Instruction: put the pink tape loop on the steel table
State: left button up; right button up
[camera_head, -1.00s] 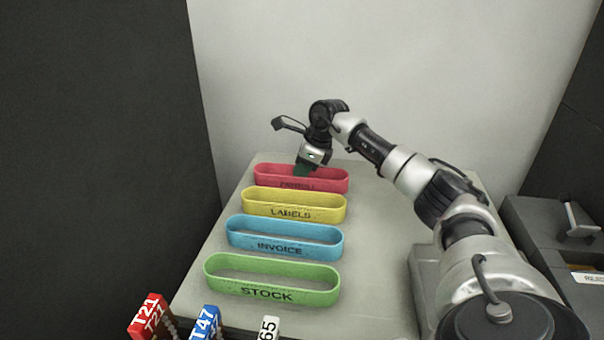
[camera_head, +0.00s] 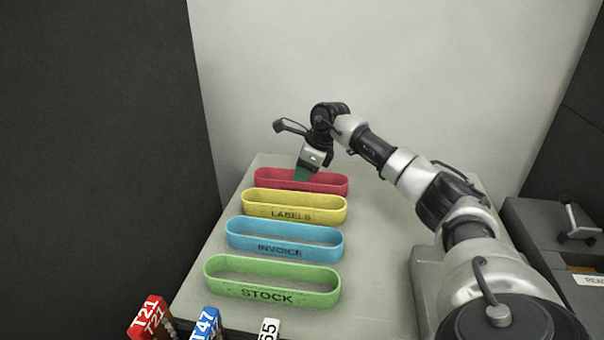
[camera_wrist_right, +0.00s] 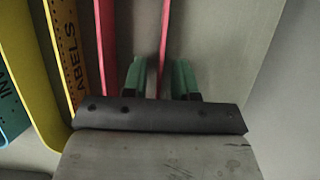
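The pink tape loop (camera_head: 330,187) stands at the back of a row of loops on a pale grey table (camera_head: 375,275). My right gripper (camera_head: 303,175) reaches down over it. In the right wrist view my two green fingers (camera_wrist_right: 160,80) are apart, one on each side of one long wall of the pink loop (camera_wrist_right: 164,40), with gaps showing. The loop's other wall lies to the left of both fingers. I cannot tell whether the pale table is the steel one. My left gripper is not in view.
Yellow (camera_head: 293,207), blue (camera_head: 285,240) and green (camera_head: 272,280) loops stand in front of the pink one. A dark grey unit (camera_head: 545,235) stands at the right. The table's right part is clear.

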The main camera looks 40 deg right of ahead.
pick_arm(q)
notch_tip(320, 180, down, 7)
jog(key=p, duration=0.1)
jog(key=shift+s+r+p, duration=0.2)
jog(key=shift+p, duration=0.1)
pick_arm(e)
jog(key=v, duration=1.1)
jog(key=shift+r, duration=0.2)
jog(key=shift+s, duration=0.1)
